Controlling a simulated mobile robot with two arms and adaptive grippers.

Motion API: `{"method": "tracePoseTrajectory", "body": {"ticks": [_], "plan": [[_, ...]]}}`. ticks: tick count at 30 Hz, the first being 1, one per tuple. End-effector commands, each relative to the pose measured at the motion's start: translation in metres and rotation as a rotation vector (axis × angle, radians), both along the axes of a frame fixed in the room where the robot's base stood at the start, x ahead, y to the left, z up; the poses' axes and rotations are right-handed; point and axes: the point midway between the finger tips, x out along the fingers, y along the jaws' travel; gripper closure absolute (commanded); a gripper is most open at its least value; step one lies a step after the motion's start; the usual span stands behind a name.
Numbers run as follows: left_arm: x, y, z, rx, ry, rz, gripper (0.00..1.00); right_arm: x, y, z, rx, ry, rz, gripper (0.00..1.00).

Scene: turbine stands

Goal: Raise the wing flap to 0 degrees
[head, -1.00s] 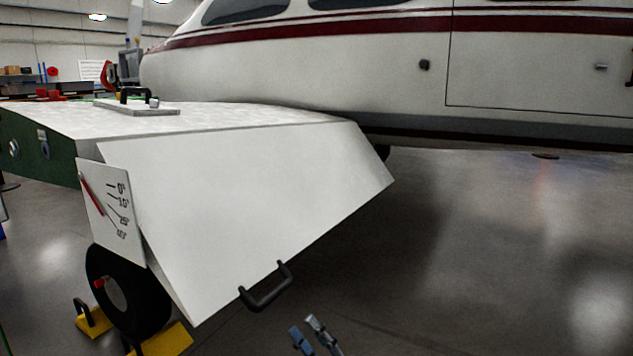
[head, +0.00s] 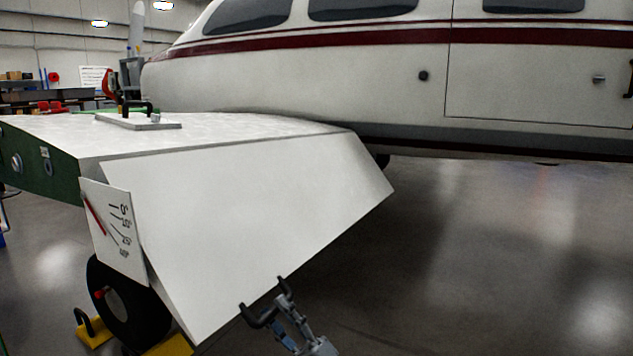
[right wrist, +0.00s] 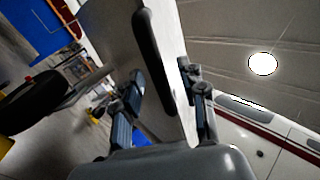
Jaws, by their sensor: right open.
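The white wing flap (head: 235,215) hangs steeply down from the wing's rear edge. A black handle (head: 262,318) is fixed at its lower edge, partly covered by my right gripper. A gauge plate (head: 122,240) at the flap's outer end carries a red pointer (head: 95,218) slanting down toward the lower marks. My right gripper (head: 277,308) is open at the handle. In the right wrist view its fingers (right wrist: 160,82) stand on either side of the handle (right wrist: 152,62) and the flap panel (right wrist: 172,45). Contact cannot be told. My left gripper is not in view.
The white wing top (head: 230,124) holds a small plate with a black handle (head: 137,122). The aircraft fuselage (head: 360,75) stands behind. A wheel (head: 125,310) with yellow chocks (head: 95,330) is below the wing at left. Grey floor on the right is clear.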

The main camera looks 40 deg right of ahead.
Motion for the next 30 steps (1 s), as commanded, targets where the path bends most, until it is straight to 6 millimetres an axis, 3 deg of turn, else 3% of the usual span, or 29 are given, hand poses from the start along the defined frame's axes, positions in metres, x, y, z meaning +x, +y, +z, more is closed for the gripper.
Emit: {"method": "tracePoseTrajectory", "body": {"ticks": [23,29,30], "plan": [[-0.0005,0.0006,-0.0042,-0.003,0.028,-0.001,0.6,-0.0002,-0.0004,-0.0001,0.0,0.0,0.0,0.58],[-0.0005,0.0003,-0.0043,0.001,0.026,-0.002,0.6,-0.0002,-0.0004,-0.0001,-0.001,0.0,-0.001,0.99],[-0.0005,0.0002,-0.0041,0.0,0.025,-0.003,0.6,-0.0001,-0.0003,-0.0002,-0.001,0.0,-0.001,1.0]]}}
